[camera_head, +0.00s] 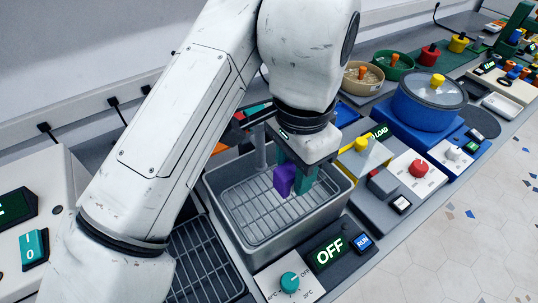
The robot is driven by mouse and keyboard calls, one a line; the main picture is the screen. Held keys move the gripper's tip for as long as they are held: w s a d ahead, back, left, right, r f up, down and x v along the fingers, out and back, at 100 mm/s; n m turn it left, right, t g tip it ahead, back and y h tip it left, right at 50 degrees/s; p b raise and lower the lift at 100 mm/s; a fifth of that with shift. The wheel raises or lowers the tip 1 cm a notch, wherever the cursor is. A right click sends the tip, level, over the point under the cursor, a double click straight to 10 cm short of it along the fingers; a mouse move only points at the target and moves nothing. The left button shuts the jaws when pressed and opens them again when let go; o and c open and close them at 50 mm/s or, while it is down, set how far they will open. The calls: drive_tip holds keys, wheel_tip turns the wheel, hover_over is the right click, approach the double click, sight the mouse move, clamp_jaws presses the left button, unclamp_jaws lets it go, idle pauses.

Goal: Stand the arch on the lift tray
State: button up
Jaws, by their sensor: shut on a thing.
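The arch is the purple piece (284,181). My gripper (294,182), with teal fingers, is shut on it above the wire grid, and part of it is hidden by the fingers. The lift tray looks to be the wire grid (246,221) inside the grey open-topped tank (340,203). I cannot tell whether the arch touches the grid or hangs just above it.
A panel with an OFF display (329,254) and a teal knob (290,282) stands at the tank's front. A second wire grid (205,262) lies left of it, partly behind my arm.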

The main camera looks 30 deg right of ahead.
sight(287, 170)
drive_tip(key=shift+w+d+f, duration=0.1)
drive_tip(key=shift+w+f, duration=0.95)
drive_tip(key=shift+f, duration=0.15)
drive_tip(key=shift+w+f, duration=0.2)
drive_tip(key=shift+f, duration=1.55)
drive_tip(key=o, duration=1)
drive_tip(key=shift+f, duration=0.1)
wheel_tip(287, 170, up, 12)
drive_tip(key=shift+r+p, duration=0.15)
drive_tip(key=shift+p, duration=0.25)
